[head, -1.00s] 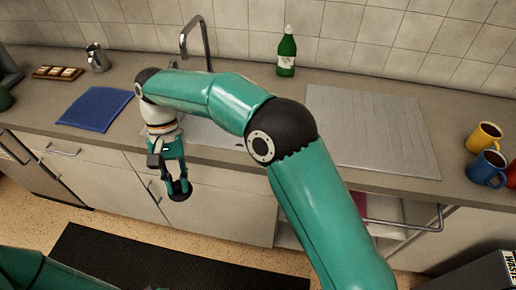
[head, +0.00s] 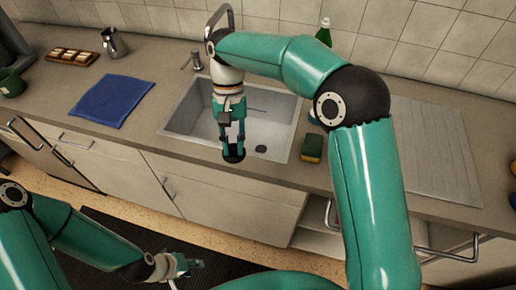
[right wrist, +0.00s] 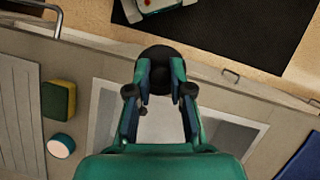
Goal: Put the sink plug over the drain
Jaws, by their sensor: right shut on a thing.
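My right gripper (head: 234,148) points down over the front part of the sink (head: 180,120). It is shut on a black round plug (head: 233,156), which also shows between the fingertips in the right wrist view (right wrist: 160,56). The plug is held up near the sink's front edge. A dark oval (head: 261,149), which looks like the drain, shows on the basin floor just right of the plug. My left gripper (head: 192,265) is low in front of the cabinets, away from the sink; its finger opening is too small to make out.
A yellow-green sponge (head: 312,147) and a round white-and-teal item (right wrist: 61,146) sit right of the sink. The tap (head: 222,14) and a green bottle (head: 324,33) stand behind. A blue cloth (head: 112,101) lies left. A ridged drainboard (head: 440,150) is at right.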

